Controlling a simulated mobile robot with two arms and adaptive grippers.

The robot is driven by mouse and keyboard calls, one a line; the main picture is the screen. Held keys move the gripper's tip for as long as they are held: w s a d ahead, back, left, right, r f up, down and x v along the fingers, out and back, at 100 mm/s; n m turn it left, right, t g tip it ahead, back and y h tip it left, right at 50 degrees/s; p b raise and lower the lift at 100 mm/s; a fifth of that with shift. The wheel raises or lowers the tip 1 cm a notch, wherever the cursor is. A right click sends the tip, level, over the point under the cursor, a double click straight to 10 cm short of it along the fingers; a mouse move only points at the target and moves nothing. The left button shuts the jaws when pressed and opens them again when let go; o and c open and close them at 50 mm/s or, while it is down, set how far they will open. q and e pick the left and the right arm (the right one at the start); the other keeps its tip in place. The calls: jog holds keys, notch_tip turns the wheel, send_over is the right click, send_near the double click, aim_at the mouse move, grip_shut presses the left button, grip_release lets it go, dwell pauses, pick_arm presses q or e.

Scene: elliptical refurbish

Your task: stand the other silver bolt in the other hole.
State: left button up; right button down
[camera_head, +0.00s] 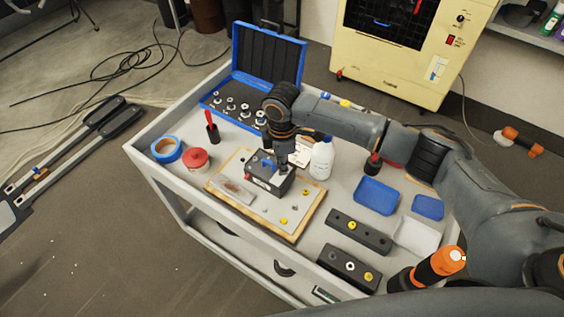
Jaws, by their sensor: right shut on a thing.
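My right gripper (284,165) points down at the back right edge of a dark box (270,180) with a blue part on top. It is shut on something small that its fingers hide. I cannot tell whether the fingertips touch the box. The box stands on a wood-edged board (247,216). A small silver piece (294,207) lies on the board near yellow pieces. A front dark block (340,270) holds a silver bolt (348,265) and a yellow one (369,277). The holes are too small to make out. My left gripper is out of view.
The grey cart (150,172) also carries an open blue case (268,54), blue tape (166,150), a red-lidded jar (195,160), a white bottle (322,158), blue trays (376,196) and another dark block (358,231). My right arm spans the cart's back right.

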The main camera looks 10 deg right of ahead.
jog(key=shift+f, duration=0.6)
dwell(0.9)
jog(key=c, duration=1.3)
grip_release()
jog(key=shift+o, duration=0.2)
jog(key=shift+r, duration=0.15)
notch_tip(320, 180, up, 12)
